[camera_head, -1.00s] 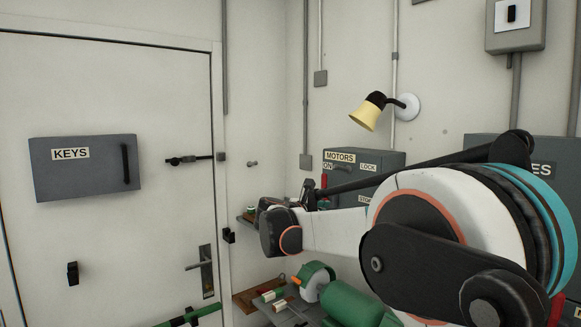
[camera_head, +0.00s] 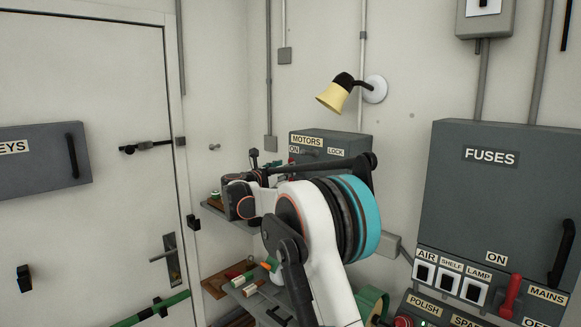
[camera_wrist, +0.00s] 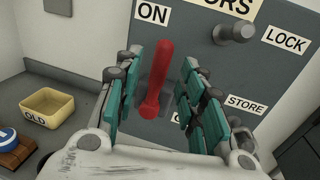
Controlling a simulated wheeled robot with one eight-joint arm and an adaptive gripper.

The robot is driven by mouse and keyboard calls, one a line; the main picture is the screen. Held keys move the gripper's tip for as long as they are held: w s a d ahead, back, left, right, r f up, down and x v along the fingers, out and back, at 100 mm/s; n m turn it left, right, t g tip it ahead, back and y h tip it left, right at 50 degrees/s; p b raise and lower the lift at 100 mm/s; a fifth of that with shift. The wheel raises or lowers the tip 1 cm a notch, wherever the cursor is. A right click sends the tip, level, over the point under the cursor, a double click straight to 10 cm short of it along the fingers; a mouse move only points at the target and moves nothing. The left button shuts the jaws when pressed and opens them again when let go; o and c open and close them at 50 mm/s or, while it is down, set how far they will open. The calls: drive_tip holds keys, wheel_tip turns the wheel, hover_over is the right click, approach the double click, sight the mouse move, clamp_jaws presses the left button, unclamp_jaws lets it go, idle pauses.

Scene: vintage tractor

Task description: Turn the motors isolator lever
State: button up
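The grey motors isolator box (camera_head: 352,140) is on the wall beyond my arm, labelled MOTORS, ON and LOCK; it also fills much of the wrist view (camera_wrist: 215,75). Its red lever (camera_wrist: 158,75) is nearly upright in the wrist view, its upper end just right of the ON label. My gripper (camera_wrist: 163,66) is open, with teal-padded fingers on both sides of the lever. I see gaps between the pads and the lever. In the head view my arm hides the lower box and most of the lever.
A round grey knob (camera_wrist: 235,30) sticks out of the box near LOCK, right of the fingers. A yellow OLD tray (camera_wrist: 48,106) stands on the shelf at left. A wall lamp (camera_head: 345,93) is above the box. The fuses cabinet (camera_head: 490,200) is at right.

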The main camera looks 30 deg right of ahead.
drive_tip(key=x, duration=0.5)
drive_tip(key=shift+s, duration=0.1)
clamp_jaws()
